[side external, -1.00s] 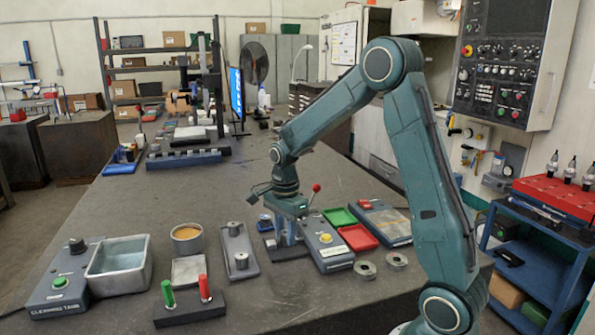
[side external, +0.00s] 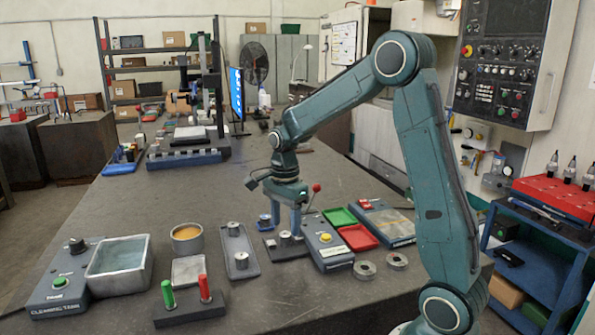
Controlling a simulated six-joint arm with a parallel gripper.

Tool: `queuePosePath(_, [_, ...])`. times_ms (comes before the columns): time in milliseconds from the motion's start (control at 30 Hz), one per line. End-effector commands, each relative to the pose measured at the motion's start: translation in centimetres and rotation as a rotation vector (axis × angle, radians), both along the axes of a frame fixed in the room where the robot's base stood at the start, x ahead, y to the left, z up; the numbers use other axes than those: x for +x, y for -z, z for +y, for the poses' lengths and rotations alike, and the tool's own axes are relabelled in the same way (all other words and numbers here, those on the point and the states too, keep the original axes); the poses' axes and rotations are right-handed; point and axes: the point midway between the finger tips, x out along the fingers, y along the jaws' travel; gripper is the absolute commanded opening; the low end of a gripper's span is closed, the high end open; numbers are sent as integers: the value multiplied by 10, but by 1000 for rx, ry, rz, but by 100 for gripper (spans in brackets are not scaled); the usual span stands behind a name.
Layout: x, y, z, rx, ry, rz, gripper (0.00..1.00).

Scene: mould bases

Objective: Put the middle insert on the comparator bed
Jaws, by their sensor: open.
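The middle insert (side external: 286,237) is a small grey metal cylinder standing on the dark comparator bed (side external: 272,249), left of the box with the yellow button. My gripper (side external: 286,221) is open just above the insert, its fingers pointing down. It looks clear of the insert, though the gap is small in this view. The long grey insert tray (side external: 239,244) lies to the left. It holds one insert (side external: 233,228) at its far end and another (side external: 241,260) at its near end, with its middle bare.
The comparator box (side external: 327,252) stands close right of the bed, with a red-knobbed lever (side external: 316,188) behind. Green (side external: 339,217) and red (side external: 358,237) trays are further right. Two metal rings (side external: 365,269) lie in front. A cleaning tank (side external: 118,265) is at left.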

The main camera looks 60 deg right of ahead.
Motion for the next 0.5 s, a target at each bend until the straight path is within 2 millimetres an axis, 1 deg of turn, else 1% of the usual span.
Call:
queuePosePath(33, [1, -9, 0, -2, 0, -5, 52])
queuePosePath(300, [1, -56, 0, -2, 0, -5, 52])
queuePosePath(500, [1, -85, 0, -1, 0, -4, 52])
